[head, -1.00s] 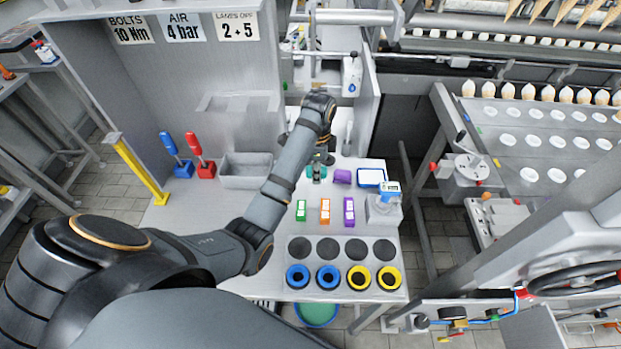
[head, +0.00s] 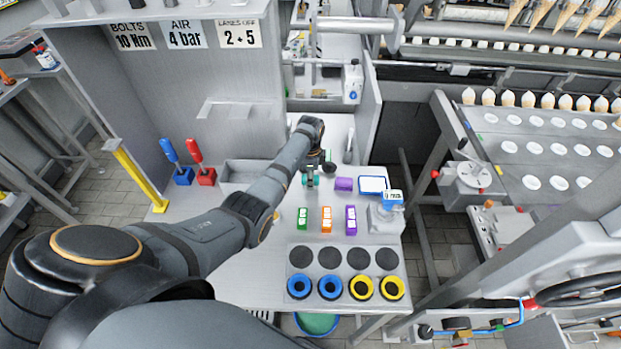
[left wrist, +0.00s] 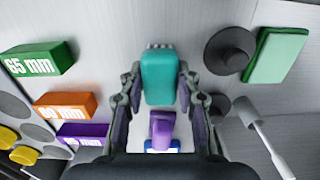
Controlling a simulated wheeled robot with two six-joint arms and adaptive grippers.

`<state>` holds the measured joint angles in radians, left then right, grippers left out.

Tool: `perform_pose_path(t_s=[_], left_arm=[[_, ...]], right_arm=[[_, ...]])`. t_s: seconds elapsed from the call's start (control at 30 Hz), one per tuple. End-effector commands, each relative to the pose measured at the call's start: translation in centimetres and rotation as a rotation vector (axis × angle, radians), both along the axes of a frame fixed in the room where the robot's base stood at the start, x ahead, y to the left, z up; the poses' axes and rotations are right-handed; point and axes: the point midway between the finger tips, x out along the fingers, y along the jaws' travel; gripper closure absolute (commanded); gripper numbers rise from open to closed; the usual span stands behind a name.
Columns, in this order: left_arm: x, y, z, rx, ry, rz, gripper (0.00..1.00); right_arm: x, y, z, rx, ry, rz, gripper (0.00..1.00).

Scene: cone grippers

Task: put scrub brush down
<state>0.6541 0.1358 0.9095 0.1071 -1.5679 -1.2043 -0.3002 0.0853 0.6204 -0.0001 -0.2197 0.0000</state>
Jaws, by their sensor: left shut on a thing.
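The scrub brush is a teal block (left wrist: 158,78) with pale bristles showing at its far end in the left wrist view. My left gripper (left wrist: 159,92) is shut on it, with one finger on each side. In the head view my left gripper (head: 312,178) is over the back middle of the bench, and teal parts of the brush (head: 304,179) show beside the fingers. I cannot tell whether the brush touches the bench top. My right gripper is not in view.
A purple block (head: 343,184) and a blue-rimmed tray (head: 373,185) lie right of the gripper. Green (head: 303,218), orange (head: 326,219) and purple (head: 351,219) labelled boxes stand nearer. A grey bin (head: 238,176) is left. A green pad (left wrist: 275,55) and dark disc (left wrist: 230,50) are nearby.

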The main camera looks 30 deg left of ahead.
Motion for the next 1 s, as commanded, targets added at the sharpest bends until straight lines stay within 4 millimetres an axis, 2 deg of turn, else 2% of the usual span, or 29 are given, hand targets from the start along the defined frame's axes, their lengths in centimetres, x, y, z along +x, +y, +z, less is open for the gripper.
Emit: perform_pose_path(t_s=[0.27,0.3,0.43,0.7,0.8,1.0], left_arm=[[0.0,0.0,-0.3,0.000,-0.001,0.000,0.99],[0.0,0.0,-0.2,0.000,-0.001,0.000,0.64],[0.0,0.0,-0.2,0.000,-0.001,0.000,0.46],[0.0,0.0,-0.2,-0.001,0.000,0.000,0.45],[0.1,0.0,0.4,0.000,-0.002,0.000,0.45],[0.1,0.0,4.0,0.000,-0.004,0.000,0.45]], right_arm=[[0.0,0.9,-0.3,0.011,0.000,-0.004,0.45],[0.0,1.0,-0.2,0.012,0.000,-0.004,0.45],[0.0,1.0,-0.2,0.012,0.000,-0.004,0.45],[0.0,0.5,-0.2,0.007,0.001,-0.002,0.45],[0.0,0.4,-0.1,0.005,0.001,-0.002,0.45],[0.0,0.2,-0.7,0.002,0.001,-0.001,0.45]])
